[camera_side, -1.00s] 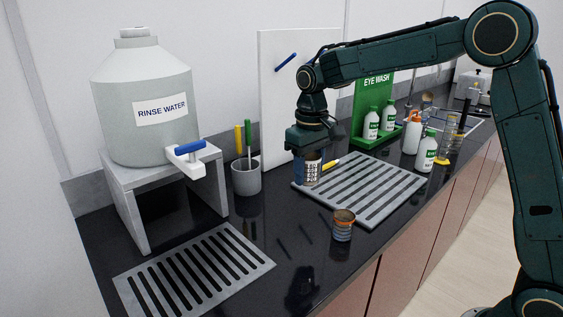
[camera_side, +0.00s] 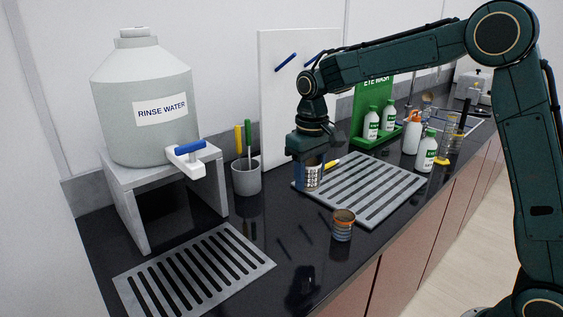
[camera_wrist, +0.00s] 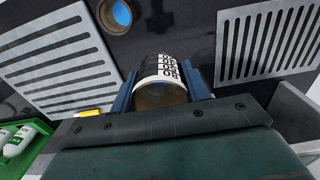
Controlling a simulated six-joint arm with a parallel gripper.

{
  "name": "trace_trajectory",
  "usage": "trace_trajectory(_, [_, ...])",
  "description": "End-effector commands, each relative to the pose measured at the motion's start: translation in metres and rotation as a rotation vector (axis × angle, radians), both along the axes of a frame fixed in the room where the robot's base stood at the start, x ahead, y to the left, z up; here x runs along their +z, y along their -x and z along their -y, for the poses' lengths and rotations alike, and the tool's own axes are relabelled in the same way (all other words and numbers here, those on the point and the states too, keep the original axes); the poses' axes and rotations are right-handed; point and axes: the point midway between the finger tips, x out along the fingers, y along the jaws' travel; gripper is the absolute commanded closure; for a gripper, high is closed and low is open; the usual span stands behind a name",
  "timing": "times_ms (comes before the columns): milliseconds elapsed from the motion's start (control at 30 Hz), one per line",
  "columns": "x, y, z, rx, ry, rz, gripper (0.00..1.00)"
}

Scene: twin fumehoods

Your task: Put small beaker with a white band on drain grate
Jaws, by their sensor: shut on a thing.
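The small beaker (camera_side: 313,177) is held upright in my gripper (camera_side: 309,178) at the left edge of the right-hand slotted grate. Whether its base touches the surface I cannot tell. It shows a white band with dark print. In the wrist view the beaker (camera_wrist: 163,80) sits between the two blue fingers of my gripper (camera_wrist: 160,90), its open mouth toward the camera. The right-hand grate (camera_side: 397,178) lies beside and behind it. A second slotted grate (camera_side: 258,258) lies at the front left, below the tap.
A brown-rimmed blue cup (camera_side: 343,226) stands at the front of the right-hand grate. A pen cup (camera_side: 246,178) and the rinse water tank (camera_side: 145,100) on its stand are to the left. Eye wash bottles (camera_side: 371,126) stand behind right.

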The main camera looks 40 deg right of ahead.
Motion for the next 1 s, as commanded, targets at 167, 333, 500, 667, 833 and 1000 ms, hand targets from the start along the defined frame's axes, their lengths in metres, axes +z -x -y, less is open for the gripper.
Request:
trace_trajectory(167, [-0.035, 0.001, 0.0, 0.0, 0.0, -0.004, 0.77])
trace_trajectory(333, [-0.067, 0.0, 0.0, 0.0, 0.0, -0.003, 0.77])
trace_trajectory(500, [-0.088, 0.0, 0.0, 0.0, 0.0, -0.001, 0.77])
trace_trajectory(667, [-0.095, 0.0, 0.0, 0.0, 0.0, 0.001, 0.77])
trace_trajectory(833, [-0.096, 0.0, 0.0, 0.0, 0.0, 0.001, 0.77])
trace_trajectory(1000, [-0.11, 0.0, 0.0, 0.0, 0.001, -0.003, 0.77])
